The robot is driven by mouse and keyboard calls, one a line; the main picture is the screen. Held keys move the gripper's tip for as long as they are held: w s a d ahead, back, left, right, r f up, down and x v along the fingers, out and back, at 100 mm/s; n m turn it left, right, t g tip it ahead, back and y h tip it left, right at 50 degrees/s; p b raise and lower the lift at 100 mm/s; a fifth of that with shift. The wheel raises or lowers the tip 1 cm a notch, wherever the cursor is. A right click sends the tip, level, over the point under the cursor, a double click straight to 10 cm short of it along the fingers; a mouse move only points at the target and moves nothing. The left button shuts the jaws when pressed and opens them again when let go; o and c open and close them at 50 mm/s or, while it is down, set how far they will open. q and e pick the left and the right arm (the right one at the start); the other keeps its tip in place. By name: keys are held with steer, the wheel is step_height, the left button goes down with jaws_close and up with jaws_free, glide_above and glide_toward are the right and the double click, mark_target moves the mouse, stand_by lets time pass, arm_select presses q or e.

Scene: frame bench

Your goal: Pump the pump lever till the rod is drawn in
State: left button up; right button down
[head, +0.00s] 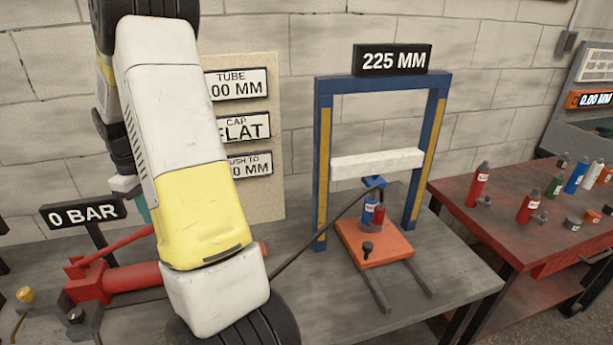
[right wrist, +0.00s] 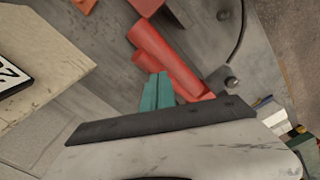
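The red hand pump (head: 125,281) lies on the grey bench at the left of the head view. Its red pump lever (head: 117,245) slopes up to the right and passes behind my right arm. My right gripper (head: 141,206) shows only as a bit of teal beside that arm, above the lever. In the right wrist view its teal fingers (right wrist: 157,90) are close together, with red pump parts (right wrist: 156,48) just beyond the tips. I cannot tell whether they touch the lever. A small blue cylinder (head: 369,210) stands in the blue press frame (head: 323,150); I cannot make out a rod.
A sign reading 0 BAR (head: 83,212) stands behind the pump; a 225 MM sign (head: 391,59) tops the frame. A black hose (head: 318,227) runs to the press. An orange block (head: 375,243) lies under the cylinder. A red table (head: 480,222) at right holds several bottles.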

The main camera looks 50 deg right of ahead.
step_height(320, 180, down, 9)
steer(key=shift+r, duration=4.1)
